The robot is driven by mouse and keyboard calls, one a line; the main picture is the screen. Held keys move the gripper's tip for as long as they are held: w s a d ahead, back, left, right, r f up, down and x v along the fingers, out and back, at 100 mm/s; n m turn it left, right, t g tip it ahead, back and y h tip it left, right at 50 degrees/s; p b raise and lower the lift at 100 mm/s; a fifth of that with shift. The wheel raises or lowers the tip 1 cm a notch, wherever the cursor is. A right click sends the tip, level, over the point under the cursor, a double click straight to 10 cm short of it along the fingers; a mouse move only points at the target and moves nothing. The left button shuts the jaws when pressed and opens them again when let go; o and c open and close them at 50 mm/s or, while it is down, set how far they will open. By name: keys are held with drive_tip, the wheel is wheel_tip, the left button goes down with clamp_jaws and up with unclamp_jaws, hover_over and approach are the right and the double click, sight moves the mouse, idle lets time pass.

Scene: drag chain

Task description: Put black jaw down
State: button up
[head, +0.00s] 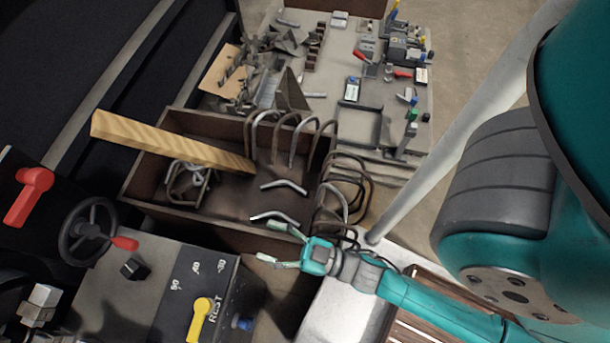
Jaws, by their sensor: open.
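My gripper (268,243) is open, its two teal fingers spread and pointing left, at the near right corner of a brown open box (150,187). Nothing shows between the fingers. I cannot pick out a black jaw for certain. A small black block (135,268) sits on the grey machine top to the left of my gripper, apart from it. A dark U-shaped frame (378,108) lies on the far workbench. A bent silver rod (275,217) in the box lies close to the upper fingertip.
Bent metal hooks (345,180) crowd the box's right wall. A wooden beam (170,140) lies across the box. A machine panel with a yellow lever (200,318) stands at the front, a handwheel (88,231) at left. The far workbench (330,60) is cluttered with tools.

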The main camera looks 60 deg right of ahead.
drive_tip(key=s+d+r+m+g+h, duration=0.1)
drive_tip(key=s+d+g+h, duration=0.1)
drive_tip(key=s, duration=0.4)
drive_tip(key=s+d+r+m+g+h, duration=0.1)
drive_tip(key=s+d+r+g+h, duration=0.1)
drive_tip(key=s, duration=0.4)
drive_tip(key=shift+d+r+m+g+h, duration=0.2)
drive_tip(key=shift+d+m+g+h, duration=0.1)
drive_tip(key=shift+g, duration=0.4)
